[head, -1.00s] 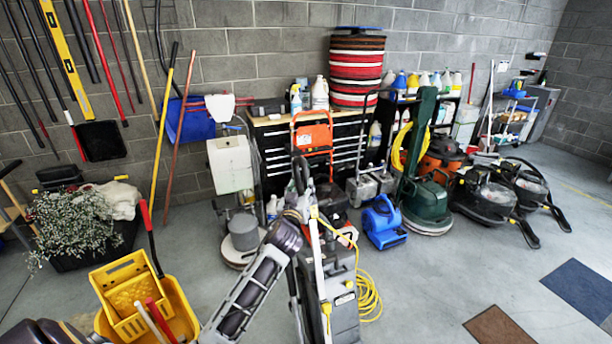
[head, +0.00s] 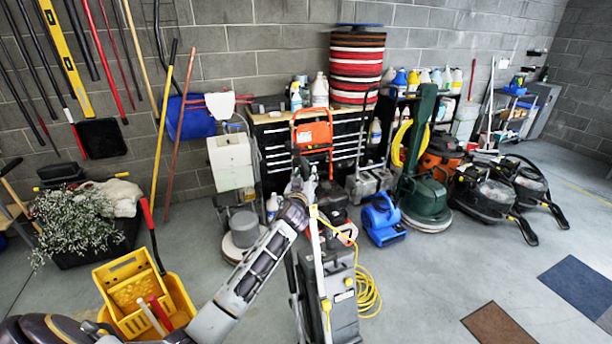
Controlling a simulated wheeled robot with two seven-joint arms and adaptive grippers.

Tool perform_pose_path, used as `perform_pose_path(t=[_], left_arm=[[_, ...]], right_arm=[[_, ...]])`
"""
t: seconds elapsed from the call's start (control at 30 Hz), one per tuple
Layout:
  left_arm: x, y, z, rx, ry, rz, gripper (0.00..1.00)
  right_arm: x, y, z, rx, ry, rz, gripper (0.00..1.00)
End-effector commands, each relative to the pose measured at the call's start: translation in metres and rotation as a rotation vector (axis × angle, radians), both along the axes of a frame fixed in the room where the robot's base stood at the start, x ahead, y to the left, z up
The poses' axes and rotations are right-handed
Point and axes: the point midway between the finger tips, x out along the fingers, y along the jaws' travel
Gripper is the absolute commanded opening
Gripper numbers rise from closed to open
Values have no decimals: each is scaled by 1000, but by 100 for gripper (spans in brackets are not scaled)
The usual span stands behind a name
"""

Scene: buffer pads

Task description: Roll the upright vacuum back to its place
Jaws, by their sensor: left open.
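The upright vacuum (head: 343,285) is grey with a yellow cord hanging on its right side. It stands upright on the floor at the lower middle of the head view. My left arm reaches in from the lower left. My left gripper (head: 300,180) is open at the top of the vacuum, by its handle. The handle is partly hidden behind the gripper, and I cannot tell whether the fingers touch it. My right gripper is not in view.
A yellow mop bucket (head: 180,297) stands at the lower left. A blue blower (head: 382,222), a green floor machine (head: 425,200) and black vacuums (head: 485,195) line the wall. A brown pad (head: 498,325) and a blue pad (head: 578,287) lie on open floor at right.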

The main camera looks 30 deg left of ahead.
Motion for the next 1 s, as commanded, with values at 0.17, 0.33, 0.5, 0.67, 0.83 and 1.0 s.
perform_pose_path(t=[0.17,0.33,0.5,0.67,0.83,1.0], left_arm=[[5,1,1,1,-1,-1,44],[6,2,0,0,0,-1,44],[6,2,0,0,0,-1,42],[6,2,0,0,0,0,21],[6,2,0,0,0,0,0],[6,2,0,0,0,0,0]], right_arm=[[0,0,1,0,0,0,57],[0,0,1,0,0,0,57],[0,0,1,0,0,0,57],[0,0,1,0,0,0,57],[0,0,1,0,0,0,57],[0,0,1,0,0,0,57]])
